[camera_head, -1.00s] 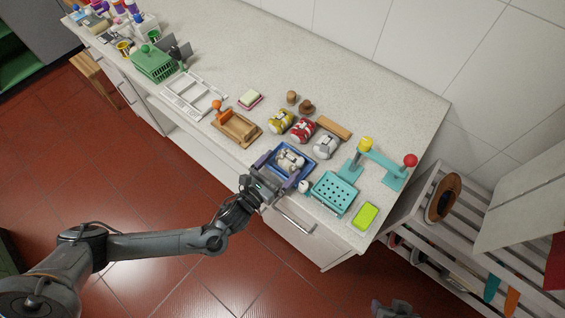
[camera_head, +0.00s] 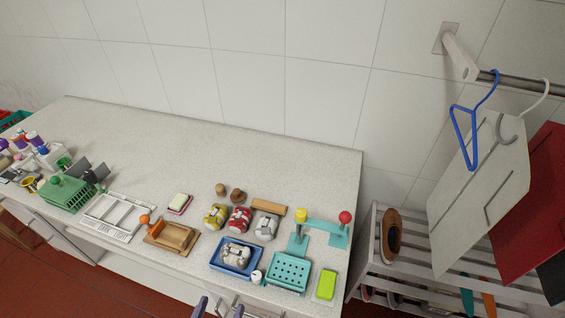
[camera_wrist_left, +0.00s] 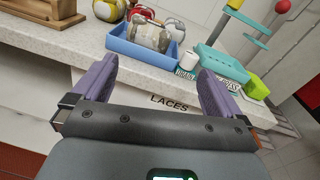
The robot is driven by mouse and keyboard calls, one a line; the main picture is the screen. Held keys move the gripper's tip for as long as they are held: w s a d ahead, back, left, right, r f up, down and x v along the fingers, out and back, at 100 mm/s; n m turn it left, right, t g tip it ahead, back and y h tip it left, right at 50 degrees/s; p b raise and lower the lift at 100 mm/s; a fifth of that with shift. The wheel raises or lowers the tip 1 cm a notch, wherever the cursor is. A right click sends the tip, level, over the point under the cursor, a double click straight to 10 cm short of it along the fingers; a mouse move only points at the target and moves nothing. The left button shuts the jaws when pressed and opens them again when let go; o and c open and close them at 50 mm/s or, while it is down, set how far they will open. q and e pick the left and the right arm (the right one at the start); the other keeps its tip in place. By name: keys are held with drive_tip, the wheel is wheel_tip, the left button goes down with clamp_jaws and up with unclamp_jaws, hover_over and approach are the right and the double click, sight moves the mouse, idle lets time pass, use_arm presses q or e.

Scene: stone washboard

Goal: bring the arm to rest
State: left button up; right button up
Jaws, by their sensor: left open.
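My left gripper (camera_head: 218,307) shows only as two purple fingertips at the bottom edge of the head view, in front of the counter. In the left wrist view its two purple fingers (camera_wrist_left: 152,88) stand wide apart with nothing between them. It faces the counter's front edge, below and apart from the blue tray (camera_head: 221,267). A grey-white rolled bundle (camera_head: 236,253) lies in that tray, which also shows in the left wrist view (camera_wrist_left: 125,47). The rest of my left arm is out of the head view. My right gripper is not in view.
A teal perforated basket (camera_head: 289,288), a green sponge (camera_head: 327,284) and a wooden washboard (camera_head: 173,237) stand near the counter's front edge. Red and yellow bundles lie behind the tray. A slatted rack (camera_head: 366,265) stands at right. The counter's back is clear.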

use_arm(q)
drive_tip(key=s+a+n+g+y, duration=0.15)
drive_tip(key=s+n+g, duration=0.5)
drive_tip(key=n, duration=1.05)
drive_tip(key=s+a+n+g+y, duration=0.1)
drive_tip(key=s+a+n+g, duration=0.4)
drive_tip(key=n, duration=1.2)
wheel_tip(320, 180, up, 25)
drive_tip(key=d+g+p, duration=0.2)
drive_tip(key=p, duration=2.3)
drive_tip(key=shift+s, duration=0.15)
